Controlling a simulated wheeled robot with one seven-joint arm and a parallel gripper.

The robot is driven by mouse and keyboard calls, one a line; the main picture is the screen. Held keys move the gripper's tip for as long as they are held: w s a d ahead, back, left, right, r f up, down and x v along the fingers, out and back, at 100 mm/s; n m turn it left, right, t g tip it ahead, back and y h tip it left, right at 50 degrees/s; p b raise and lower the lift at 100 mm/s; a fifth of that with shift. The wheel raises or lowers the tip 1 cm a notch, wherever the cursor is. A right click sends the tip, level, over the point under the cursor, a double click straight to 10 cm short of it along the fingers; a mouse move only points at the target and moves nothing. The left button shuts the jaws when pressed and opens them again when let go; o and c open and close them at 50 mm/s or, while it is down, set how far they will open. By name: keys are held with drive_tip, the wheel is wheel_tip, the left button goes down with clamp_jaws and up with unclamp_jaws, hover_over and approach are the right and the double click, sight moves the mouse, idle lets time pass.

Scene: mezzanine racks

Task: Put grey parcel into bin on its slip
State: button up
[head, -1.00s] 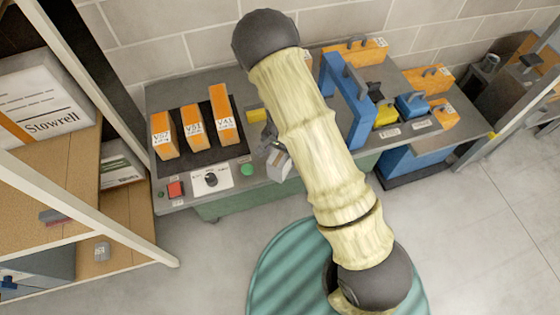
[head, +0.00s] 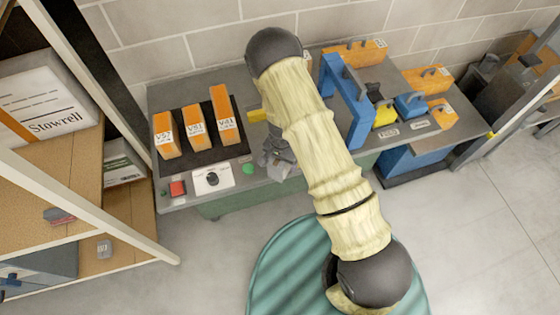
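My gripper (head: 276,158) is low over the front of the grey workbench, partly behind my pale-sleeved forearm. Its fingers are too small and covered to show whether they are open or shut, or whether anything is between them. A small grey block with a pale label (head: 104,249) stands on the lower shelf at left; I cannot tell whether it is the grey parcel. Orange upright boxes with white slips (head: 195,128) stand on a black mat left of my gripper. Blue, yellow and orange bins stand to the right, including a small blue bin (head: 410,104). I cannot read which slip matches.
The workbench (head: 170,97) carries a red button (head: 177,188), a dial panel (head: 211,179) and a green button near its front edge. A blue frame (head: 345,100) stands right of my arm. A shelf rack (head: 125,240) with a Stowrell carton (head: 45,105) is at left.

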drive_tip(key=shift+w, duration=0.1)
drive_tip(key=shift+d, duration=0.1)
drive_tip(key=c, duration=1.4)
wheel_tip(320, 180, up, 10)
drive_tip(key=shift+r+b, duration=0.1)
drive_tip(key=shift+b, duration=0.65)
